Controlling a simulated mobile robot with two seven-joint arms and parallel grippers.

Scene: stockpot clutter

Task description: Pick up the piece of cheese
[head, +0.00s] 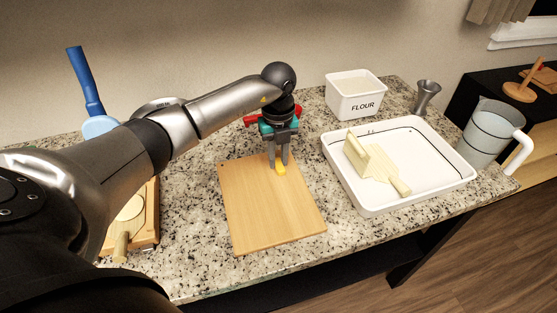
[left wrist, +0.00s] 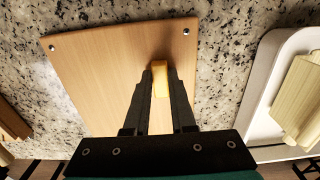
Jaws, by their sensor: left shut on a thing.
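The piece of cheese (head: 280,168) is a small yellow block at the back part of the wooden cutting board (head: 270,215). My left gripper (head: 278,164) points down over the board and is shut on the cheese. In the left wrist view the cheese (left wrist: 160,78) sits between the two dark fingertips (left wrist: 160,84), with its end sticking out past them. I cannot tell whether the cheese still touches the board (left wrist: 95,75). My right gripper is not in view.
A white tray (head: 345,188) with wooden utensils (head: 375,167) stands right of the board. Behind are a flour container (head: 355,97) and a metal jigger (head: 425,97). A pitcher (head: 490,135) stands at the right edge. A blue-handled pan (head: 85,80) is at the left.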

